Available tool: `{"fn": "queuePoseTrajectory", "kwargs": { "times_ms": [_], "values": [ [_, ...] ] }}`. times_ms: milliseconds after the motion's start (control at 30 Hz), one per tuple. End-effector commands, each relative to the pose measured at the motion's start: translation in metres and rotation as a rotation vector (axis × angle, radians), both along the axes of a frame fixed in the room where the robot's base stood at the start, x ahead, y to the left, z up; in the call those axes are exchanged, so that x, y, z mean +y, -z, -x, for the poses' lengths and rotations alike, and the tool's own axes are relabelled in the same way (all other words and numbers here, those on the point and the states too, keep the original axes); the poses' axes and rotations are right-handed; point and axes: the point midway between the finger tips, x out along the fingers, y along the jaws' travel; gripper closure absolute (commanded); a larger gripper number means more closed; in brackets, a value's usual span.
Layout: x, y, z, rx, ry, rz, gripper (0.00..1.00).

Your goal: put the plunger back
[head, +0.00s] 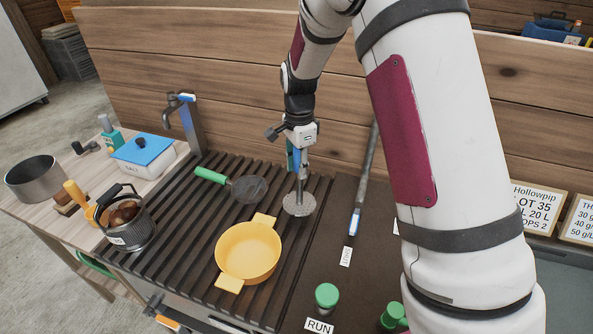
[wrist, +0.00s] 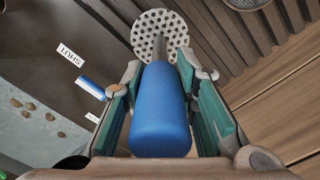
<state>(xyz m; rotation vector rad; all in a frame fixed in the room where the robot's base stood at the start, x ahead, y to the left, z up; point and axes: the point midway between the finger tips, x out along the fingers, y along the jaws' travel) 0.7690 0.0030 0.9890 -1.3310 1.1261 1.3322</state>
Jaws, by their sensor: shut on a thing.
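The plunger has a blue handle (wrist: 160,112), a thin grey shaft and a round perforated grey disc (head: 299,204) at its lower end. The disc also shows at the top of the wrist view (wrist: 159,36). My gripper (head: 297,158) is shut on the blue handle, with one teal-padded finger on each side. In the head view the plunger hangs about upright, disc down, over the right part of the dark slatted rack (head: 180,232). I cannot tell whether the disc touches the slats.
A yellow two-handled pan (head: 248,252) and a green-handled strainer (head: 248,189) lie on the rack. A pot of chestnuts (head: 127,228) stands left. Green-topped knobs (head: 327,296) stand in front. A plank wall (head: 200,75) rises behind.

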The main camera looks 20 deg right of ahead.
Motion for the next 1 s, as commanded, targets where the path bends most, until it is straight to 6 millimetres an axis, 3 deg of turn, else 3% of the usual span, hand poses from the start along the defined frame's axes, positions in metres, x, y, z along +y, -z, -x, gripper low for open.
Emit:
{"fn": "queuePoseTrajectory", "kwargs": {
  "times_ms": [333,600,967,1000],
  "values": [
    [-0.001,0.002,-0.026,-0.002,-0.001,0.0,1.0],
    [-0.001,0.036,-0.023,0.0,0.0,-0.001,1.0],
    [-0.001,0.04,-0.024,0.0,-0.001,0.0,1.0],
    [-0.001,0.041,-0.024,0.001,-0.001,0.0,0.69]
  ]
}}
